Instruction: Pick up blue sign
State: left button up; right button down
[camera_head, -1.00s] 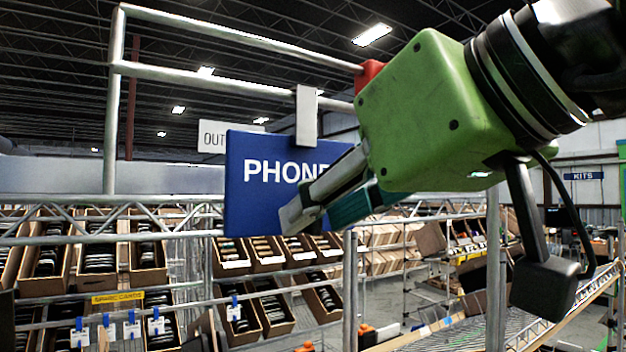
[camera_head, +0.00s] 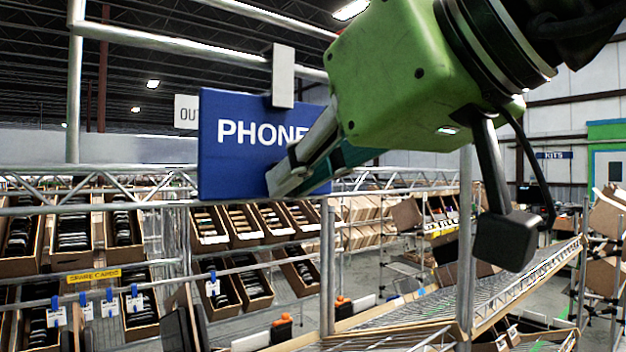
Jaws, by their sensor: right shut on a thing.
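The blue sign (camera_head: 235,160) with white letters reading "PHONE" is left of centre in the head view. A grey hook-like clip (camera_head: 283,76) rises from its top edge, at the height of a metal rail. I cannot tell whether the clip still rests on the rail. My right gripper (camera_head: 300,175), with a green body, comes in from the upper right. Its fingers are shut on the right part of the sign and cover the end of the word. My left gripper is not in view.
The metal rail (camera_head: 170,42) runs behind the sign and gripper. Below are racks with tilted cartons (camera_head: 72,232) and a yellow label (camera_head: 93,276). A sloping metal shelf (camera_head: 500,285) lies at the lower right. A white sign (camera_head: 187,111) hangs behind the blue one.

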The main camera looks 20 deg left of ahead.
jog(key=r+b+v, duration=0.1)
jog(key=v, duration=1.4)
jog(key=shift+a+r+b, duration=0.15)
jog(key=shift+r+b, duration=0.05)
jog(key=shift+b, duration=0.15)
